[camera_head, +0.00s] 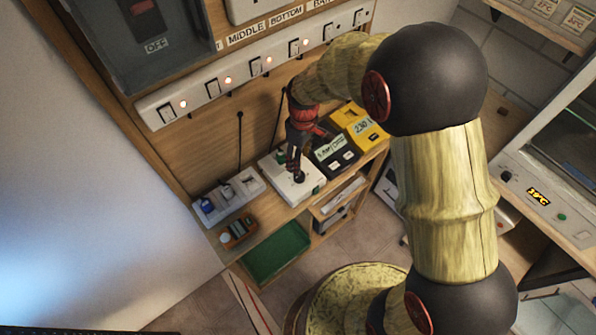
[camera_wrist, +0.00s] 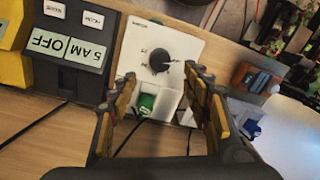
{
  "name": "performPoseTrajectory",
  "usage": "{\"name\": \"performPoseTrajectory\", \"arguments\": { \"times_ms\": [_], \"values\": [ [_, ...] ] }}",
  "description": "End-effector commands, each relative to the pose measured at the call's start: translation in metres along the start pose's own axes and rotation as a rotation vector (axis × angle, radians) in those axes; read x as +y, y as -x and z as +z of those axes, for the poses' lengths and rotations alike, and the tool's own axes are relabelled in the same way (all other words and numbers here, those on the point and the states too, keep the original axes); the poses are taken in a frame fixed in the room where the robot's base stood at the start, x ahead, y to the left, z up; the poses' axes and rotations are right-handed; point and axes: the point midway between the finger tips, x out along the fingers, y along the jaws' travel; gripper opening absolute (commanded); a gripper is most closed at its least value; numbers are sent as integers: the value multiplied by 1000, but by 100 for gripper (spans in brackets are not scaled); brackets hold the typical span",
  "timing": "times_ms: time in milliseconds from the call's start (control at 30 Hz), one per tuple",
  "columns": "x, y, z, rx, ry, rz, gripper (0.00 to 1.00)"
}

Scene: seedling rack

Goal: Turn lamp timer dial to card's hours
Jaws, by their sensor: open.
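A black round dial (camera_wrist: 160,60) with a pointer sits on a white box (camera_wrist: 188,47) in the wrist view. Small marks surround it, too small to read. In the head view the white box (camera_head: 277,168) stands on the wooden shelf, its black dial (camera_head: 299,177) just below my gripper (camera_head: 296,165). My gripper (camera_wrist: 162,78) is open in the wrist view, its fingers on either side of the dial with gaps, and it holds nothing. A black device (camera_wrist: 75,75) beside the box bears pale labels that seem to read "5 AM" and "OFF". I cannot identify an hours card.
A yellow meter (camera_head: 367,132) stands beyond the black device (camera_head: 333,154). A socket block (camera_head: 228,198), an orange-brown box (camera_head: 238,231) and a green tray (camera_head: 275,252) lie toward the left and front. A switch strip (camera_head: 240,75) with lit red lamps runs above the shelf.

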Motion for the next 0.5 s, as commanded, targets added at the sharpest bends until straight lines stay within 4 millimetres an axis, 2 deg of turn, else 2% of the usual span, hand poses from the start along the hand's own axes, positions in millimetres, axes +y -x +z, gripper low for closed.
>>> {"name": "performPoseTrajectory", "arguments": {
  "times_ms": [167,500],
  "values": [
    [0,-14,1,-3,17,-2,49],
    [0,-63,0,-2,15,-2,49]
  ]
}}
